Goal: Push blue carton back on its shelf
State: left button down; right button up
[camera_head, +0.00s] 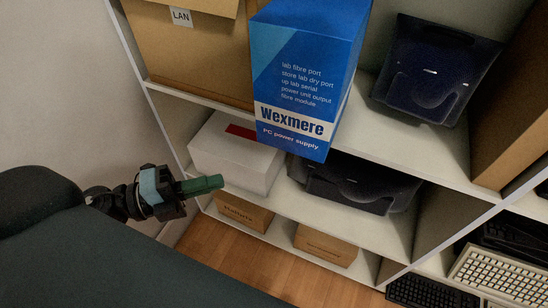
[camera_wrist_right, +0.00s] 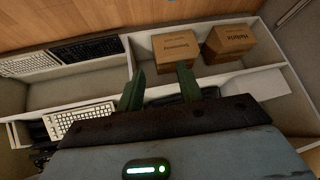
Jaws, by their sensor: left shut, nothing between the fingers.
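The blue carton (camera_head: 305,75), marked "Wexmere PC power supply", stands upright on the upper shelf (camera_head: 400,145). Its front bottom edge juts out past the shelf's front edge and hides part of it. My left gripper (camera_head: 215,183) is shut and empty. In the head view it shows lower left of the carton, apart from it, in front of the lower shelf. My right gripper (camera_wrist_right: 160,82) shows only in the right wrist view, with its two green fingers apart and nothing between them. The blue carton is not seen in that view.
A brown LAN box (camera_head: 195,50) stands left of the carton, a dark device (camera_head: 435,70) to its right. Below are a white box (camera_head: 235,155), another dark device (camera_head: 355,185) and small brown boxes (camera_head: 325,245). Keyboards (camera_head: 500,275) lie at lower right. Bare shelf shows right of the carton.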

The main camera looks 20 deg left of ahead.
pick_arm(q)
jog(key=shift+r, duration=0.1)
jog(key=p, duration=0.3)
send_near(292, 151)
jog(key=d, duration=0.3)
jog(key=shift+w+d, duration=0.25)
jog(key=shift+w, duration=0.35)
jog(key=shift+w+d, duration=0.25)
jog(key=shift+w, duration=0.35)
jog(key=shift+w+d, duration=0.25)
jog(key=shift+w, duration=0.35)
